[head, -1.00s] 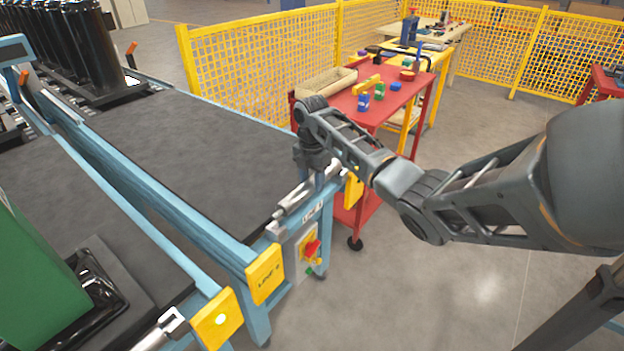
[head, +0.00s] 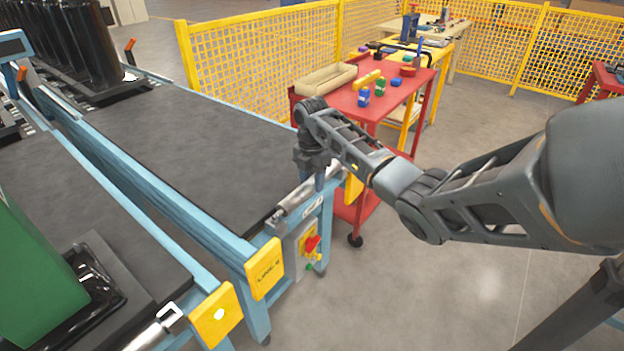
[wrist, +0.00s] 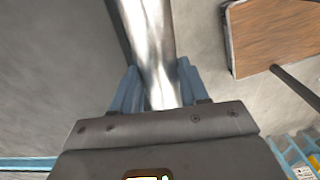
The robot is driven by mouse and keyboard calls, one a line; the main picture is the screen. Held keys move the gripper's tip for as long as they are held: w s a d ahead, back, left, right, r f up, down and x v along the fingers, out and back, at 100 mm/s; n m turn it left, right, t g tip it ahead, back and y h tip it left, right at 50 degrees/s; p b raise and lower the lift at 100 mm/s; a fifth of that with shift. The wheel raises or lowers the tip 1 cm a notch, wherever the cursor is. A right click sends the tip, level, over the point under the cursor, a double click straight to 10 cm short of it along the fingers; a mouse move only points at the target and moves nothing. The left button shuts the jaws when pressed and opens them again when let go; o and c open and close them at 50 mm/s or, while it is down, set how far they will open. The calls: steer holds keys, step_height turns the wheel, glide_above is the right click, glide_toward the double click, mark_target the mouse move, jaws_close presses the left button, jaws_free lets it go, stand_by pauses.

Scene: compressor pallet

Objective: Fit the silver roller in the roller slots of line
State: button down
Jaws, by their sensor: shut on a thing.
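The silver roller (head: 295,199) lies along the front end of the middle conveyor line, low at the belt's end. My gripper (head: 314,180) points down over the roller's far part and is shut on it. In the wrist view the roller (wrist: 150,45) runs up the picture between the two blue fingers (wrist: 157,92).
A red cart (head: 385,100) with a beige bin (head: 326,79) and small parts stands behind my gripper. A red stop button (head: 312,243) sits below the line's end. Another line at lower left carries a green block (head: 35,280) and has its own end roller (head: 155,332).

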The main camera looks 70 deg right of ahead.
mark_target(312, 179)
steer(key=shift+f+b, duration=0.95)
steer(key=shift+f, duration=0.7)
steer(key=shift+c, duration=2.4)
jaws_free()
step_height(312, 179, up, 8)
